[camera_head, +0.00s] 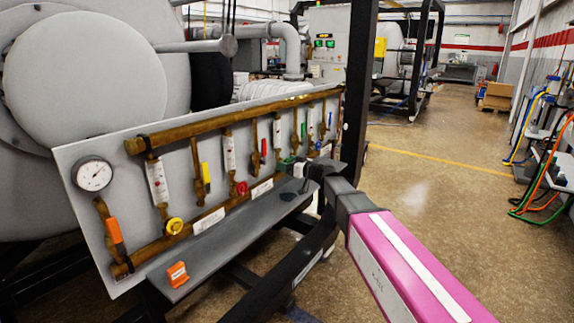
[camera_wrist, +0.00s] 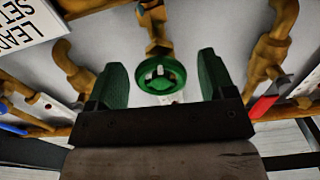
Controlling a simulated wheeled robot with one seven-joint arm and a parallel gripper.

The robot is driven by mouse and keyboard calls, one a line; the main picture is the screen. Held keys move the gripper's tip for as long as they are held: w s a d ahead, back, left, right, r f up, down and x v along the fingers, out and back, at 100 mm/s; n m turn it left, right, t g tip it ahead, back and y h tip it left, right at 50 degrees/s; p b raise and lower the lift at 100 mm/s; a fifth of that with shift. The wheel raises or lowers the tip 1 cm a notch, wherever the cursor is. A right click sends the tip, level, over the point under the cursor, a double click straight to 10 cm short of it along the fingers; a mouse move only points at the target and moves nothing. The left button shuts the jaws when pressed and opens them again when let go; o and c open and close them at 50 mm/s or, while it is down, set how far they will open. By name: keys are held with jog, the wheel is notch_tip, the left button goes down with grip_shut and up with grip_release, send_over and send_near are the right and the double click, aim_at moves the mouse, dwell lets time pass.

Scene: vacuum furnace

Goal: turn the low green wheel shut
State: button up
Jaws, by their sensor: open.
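The low green wheel (camera_wrist: 161,74) is a small round handwheel on a brass valve, seen nearly face on in the wrist view. My gripper (camera_wrist: 161,66) is open, with one green-padded finger to the left of the wheel and one to the right. Gaps show between the wheel and both fingers. A dark palm bar crosses below the wheel. In the head view my gripper (camera_head: 298,166) is at the right part of the valve panel. Green shows there, but I cannot separate wheel from finger pads.
The grey panel (camera_head: 92,243) carries brass pipes, a gauge (camera_head: 93,174), a yellow wheel (camera_head: 175,226) and a red wheel (camera_head: 241,188). A grey shelf (camera_head: 222,240) juts out below. A red lever (camera_wrist: 263,106) is right of my gripper.

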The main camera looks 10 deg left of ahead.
jog(key=shift+w+a, duration=0.1)
jog(key=shift+a, duration=0.15)
jog(key=c, duration=0.9)
jog(key=shift+m, duration=0.3)
